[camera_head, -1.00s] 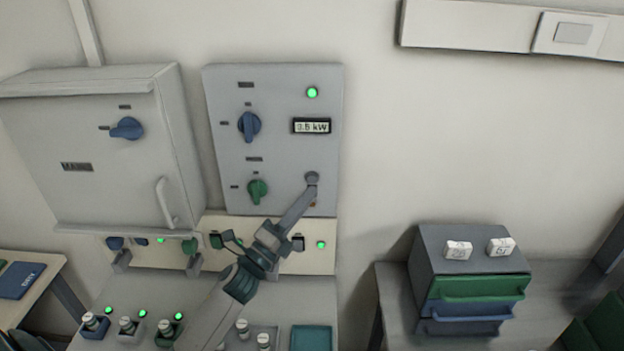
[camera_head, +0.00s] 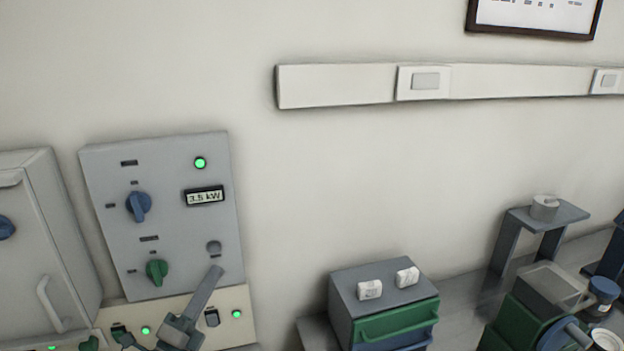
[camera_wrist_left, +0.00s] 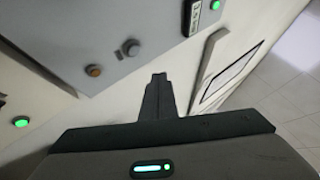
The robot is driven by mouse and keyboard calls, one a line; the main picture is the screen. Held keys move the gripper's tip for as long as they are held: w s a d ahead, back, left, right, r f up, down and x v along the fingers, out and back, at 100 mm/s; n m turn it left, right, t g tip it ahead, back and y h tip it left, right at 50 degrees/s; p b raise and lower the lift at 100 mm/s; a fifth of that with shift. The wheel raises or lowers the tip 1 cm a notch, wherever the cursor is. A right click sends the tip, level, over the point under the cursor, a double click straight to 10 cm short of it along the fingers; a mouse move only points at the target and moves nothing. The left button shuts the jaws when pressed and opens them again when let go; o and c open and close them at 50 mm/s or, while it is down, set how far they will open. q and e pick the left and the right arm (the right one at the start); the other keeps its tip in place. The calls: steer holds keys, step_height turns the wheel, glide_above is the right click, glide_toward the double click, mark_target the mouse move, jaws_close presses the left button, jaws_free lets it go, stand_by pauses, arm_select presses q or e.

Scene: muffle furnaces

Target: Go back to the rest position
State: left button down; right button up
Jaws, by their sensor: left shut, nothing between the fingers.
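My left gripper (camera_head: 212,274) is shut and empty. In the head view its tip is just below the round grey button (camera_head: 214,248) on the grey control panel (camera_head: 179,230). In the left wrist view the shut fingers (camera_wrist_left: 158,80) point toward the wall beside the panel (camera_wrist_left: 120,30), and the grey button (camera_wrist_left: 131,47) and an orange-brown button (camera_wrist_left: 94,70) show to their left. The panel display (camera_head: 205,197) reads 3.5 kW and the lamp (camera_head: 200,163) above it glows green. My right gripper is not in view.
A grey furnace (camera_head: 60,240) stands left of the panel. A small drawer cabinet (camera_head: 345,310) with two white blocks on top stands to the right. Farther right are a small stand (camera_head: 520,220) and a green device (camera_head: 510,325).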

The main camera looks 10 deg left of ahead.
arm_select(q)
steer(key=s+f+n+g+y, duration=0.4)
steer(key=s+f+n, duration=0.1)
steer(key=f+n, duration=0.35)
steer(key=s+f+n+g+y, duration=0.45)
steer(key=f+n, duration=0.25)
steer(key=f, duration=0.2)
steer(key=s+d+f+n+g+h, duration=0.1)
steer(key=s+d+f+n+g, duration=0.2)
steer(key=s, duration=0.5)
steer(key=s+d+f+n+g+h, duration=0.15)
steer(key=s+f+g, duration=0.3)
steer(key=s, duration=0.45)
steer(key=s+d+f+n+g+h, duration=0.1)
steer(key=s+d+f+n+g, duration=0.15)
steer(key=s+d+f, duration=0.4)
step_height(320, 180, down, 28)
steer(key=s+a+g+b, duration=0.2)
steer(key=s+a+b, duration=0.1)
steer(key=b, duration=0.1)
steer(key=s+a+f+b, duration=0.3)
steer(key=s+f, duration=1.5)
steer(key=f, duration=0.4)
steer(key=shift+g+y, duration=0.3)
steer(key=shift+g, duration=0.15)
